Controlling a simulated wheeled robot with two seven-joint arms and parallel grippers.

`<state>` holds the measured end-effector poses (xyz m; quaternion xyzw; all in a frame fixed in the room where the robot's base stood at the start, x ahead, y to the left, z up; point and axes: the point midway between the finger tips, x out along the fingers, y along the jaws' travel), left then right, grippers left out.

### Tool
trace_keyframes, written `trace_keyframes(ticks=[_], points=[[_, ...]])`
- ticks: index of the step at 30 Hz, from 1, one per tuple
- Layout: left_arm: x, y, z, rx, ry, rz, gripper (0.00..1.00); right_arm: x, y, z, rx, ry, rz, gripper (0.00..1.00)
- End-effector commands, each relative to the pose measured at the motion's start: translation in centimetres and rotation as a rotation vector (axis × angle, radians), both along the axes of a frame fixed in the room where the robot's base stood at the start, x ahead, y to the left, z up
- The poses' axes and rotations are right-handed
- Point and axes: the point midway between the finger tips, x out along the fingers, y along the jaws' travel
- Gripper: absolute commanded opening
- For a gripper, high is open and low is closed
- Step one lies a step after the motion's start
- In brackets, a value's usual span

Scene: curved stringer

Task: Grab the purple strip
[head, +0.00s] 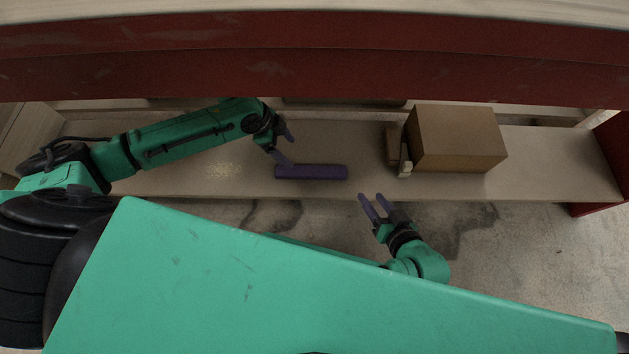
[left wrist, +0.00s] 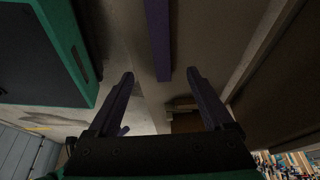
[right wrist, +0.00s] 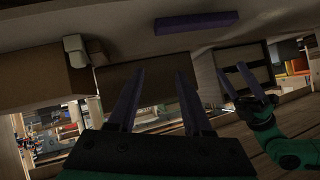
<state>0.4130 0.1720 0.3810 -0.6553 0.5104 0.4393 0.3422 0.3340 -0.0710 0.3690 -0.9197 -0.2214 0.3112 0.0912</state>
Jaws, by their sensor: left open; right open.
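The purple strip (head: 312,172) lies flat on the shelf board near its front edge. It also shows at the top of the left wrist view (left wrist: 159,40) and of the right wrist view (right wrist: 196,23). My left gripper (head: 283,146) is open and empty at the strip's left end; in the left wrist view its fingers (left wrist: 162,80) straddle the line of the strip, whose near end is between the fingertips. Contact cannot be told. My right gripper (head: 370,203) is open and empty in front of the shelf, right of and apart from the strip.
A brown cardboard box (head: 457,139) stands on the shelf right of the strip, with a smaller brown object and a pale item (head: 405,160) at its left side. A dark red beam (head: 310,62) runs above the shelf. The shelf board (head: 225,180) is bare left of the strip.

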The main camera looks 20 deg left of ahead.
Motion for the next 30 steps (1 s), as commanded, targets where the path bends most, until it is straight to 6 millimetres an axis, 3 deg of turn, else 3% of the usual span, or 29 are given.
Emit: trace_keyframes(ticks=[4,9,15,19,24,30], points=[[0.1,-1.0,-2.3,-0.004,0.003,-0.003,0.85,-0.4,1.1,-1.0,0.073,-0.08,-0.023,0.5],[0.6,-2.7,-6.7,-0.004,0.002,0.0,0.85,-0.2,1.1,-4.0,0.097,-0.112,-0.044,0.5],[1.0,-3.7,-8.8,-0.004,-0.001,0.001,0.85,-0.2,1.2,-5.4,0.111,-0.132,-0.057,0.5],[1.4,-4.9,-11.7,-0.004,0.0,0.001,0.85,-0.3,1.1,-8.4,0.129,-0.155,-0.077,0.5],[1.5,-5.3,-12.1,-0.003,0.0,0.003,0.85,3.3,1.0,-4.4,0.154,-0.292,-0.097,0.5],[1.6,-5.6,-12.8,-0.003,0.0,0.002,0.85,5.4,0.8,-1.9,0.169,-0.385,-0.109,0.5]])
